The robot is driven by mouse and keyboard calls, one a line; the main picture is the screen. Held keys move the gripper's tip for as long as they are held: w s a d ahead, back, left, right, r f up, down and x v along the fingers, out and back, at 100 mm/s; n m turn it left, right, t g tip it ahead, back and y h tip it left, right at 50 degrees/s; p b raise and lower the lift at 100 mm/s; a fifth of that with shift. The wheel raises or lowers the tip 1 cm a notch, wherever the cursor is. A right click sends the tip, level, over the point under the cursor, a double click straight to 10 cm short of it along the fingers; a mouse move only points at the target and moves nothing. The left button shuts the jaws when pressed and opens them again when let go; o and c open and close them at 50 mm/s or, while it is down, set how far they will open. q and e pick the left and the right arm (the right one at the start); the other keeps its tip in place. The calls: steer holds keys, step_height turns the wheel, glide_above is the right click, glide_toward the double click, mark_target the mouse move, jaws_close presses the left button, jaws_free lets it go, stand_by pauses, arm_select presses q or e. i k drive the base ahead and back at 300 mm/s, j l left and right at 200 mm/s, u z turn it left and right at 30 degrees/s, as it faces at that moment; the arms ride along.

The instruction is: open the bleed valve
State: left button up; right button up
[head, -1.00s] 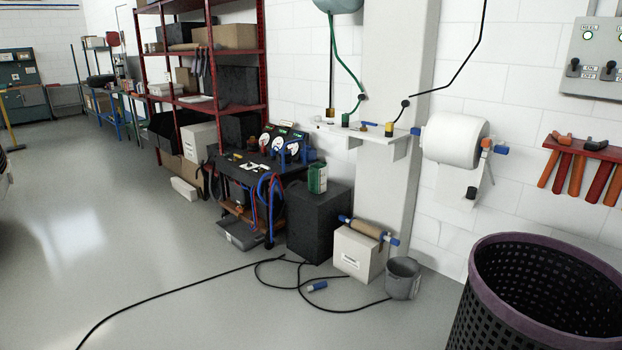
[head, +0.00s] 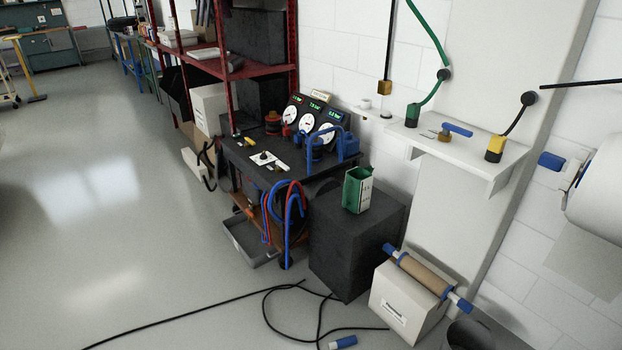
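A small brass valve with a blue lever handle (head: 457,130) sits on the white wall shelf (head: 470,155). I cannot tell for sure that it is the bleed valve. The lever points to the right and slightly down. A green-capped connector (head: 412,115) with a green hose stands to its left, and a yellow-capped connector (head: 495,148) with a black hose to its right. A dark cart (head: 235,158) with gauges (head: 313,120) and blue valve bodies (head: 340,145) stands left of the shelf. Neither of my grippers is in view.
A black block (head: 355,235) carrying a green tin (head: 357,188) stands below the shelf. A white box (head: 405,305) with a roll on top is beside it. A black cable (head: 190,318) crosses the floor. The floor at left is clear.

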mark_target(279, 165)
steer(key=i+l+u, duration=0.25)
steer(key=i, duration=0.3)
steer(key=i+j+z, duration=0.35)
steer(key=i+j, duration=0.15)
steer(key=i, duration=0.35)
steer(key=i+j+z, duration=0.4)
steer(key=i+j, duration=0.3)
steer(key=i, duration=0.1)
